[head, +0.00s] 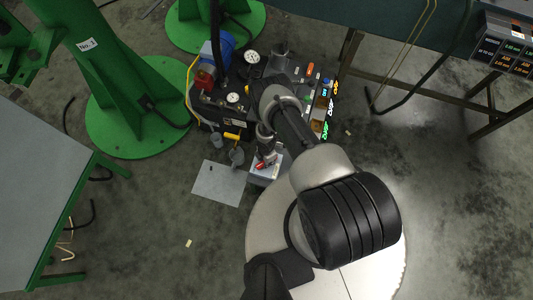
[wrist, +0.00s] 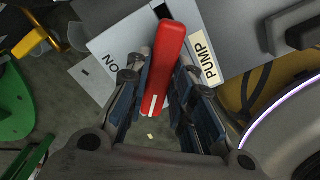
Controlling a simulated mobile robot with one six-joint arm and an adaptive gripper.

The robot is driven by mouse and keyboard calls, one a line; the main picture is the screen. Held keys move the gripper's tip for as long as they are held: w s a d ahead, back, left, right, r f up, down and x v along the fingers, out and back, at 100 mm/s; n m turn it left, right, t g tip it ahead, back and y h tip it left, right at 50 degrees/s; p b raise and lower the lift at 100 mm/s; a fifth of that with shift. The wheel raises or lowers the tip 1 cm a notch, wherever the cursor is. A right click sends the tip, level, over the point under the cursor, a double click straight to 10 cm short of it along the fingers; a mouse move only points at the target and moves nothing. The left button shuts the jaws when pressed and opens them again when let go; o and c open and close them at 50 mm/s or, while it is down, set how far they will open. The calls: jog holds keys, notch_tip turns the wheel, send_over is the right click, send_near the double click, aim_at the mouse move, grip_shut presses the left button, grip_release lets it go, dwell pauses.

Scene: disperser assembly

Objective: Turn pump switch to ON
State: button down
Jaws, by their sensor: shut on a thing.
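The red pump switch handle (wrist: 173,42) stands between the fingers of my gripper (wrist: 164,72) in the wrist view. It runs from the top toward the bottom of the picture, leaning slightly, with a white stripe near its lower end. My gripper is shut on it. An ON label (wrist: 111,63) sits left of the handle on a light grey box, and a PUMP label (wrist: 204,58) sits to its right. In the head view my gripper (head: 265,153) reaches down to the red handle (head: 260,165), which is partly hidden. No OFF label is visible.
The pump unit, with gauges (head: 251,57), a blue motor (head: 217,50) and lit displays (head: 326,130), stands close behind my gripper. Green stands (head: 135,110) are at the left. A grey table (head: 40,180) is at the lower left. Hoses lie beside the unit.

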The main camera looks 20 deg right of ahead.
jog(key=m, duration=0.4)
jog(key=shift+m, duration=0.3)
jog(key=m, duration=0.4)
jog(key=shift+m, duration=0.4)
jog(key=c, duration=1.4)
grip_release()
jog(key=shift+r, duration=0.15)
notch_tip(320, 180, up, 12)
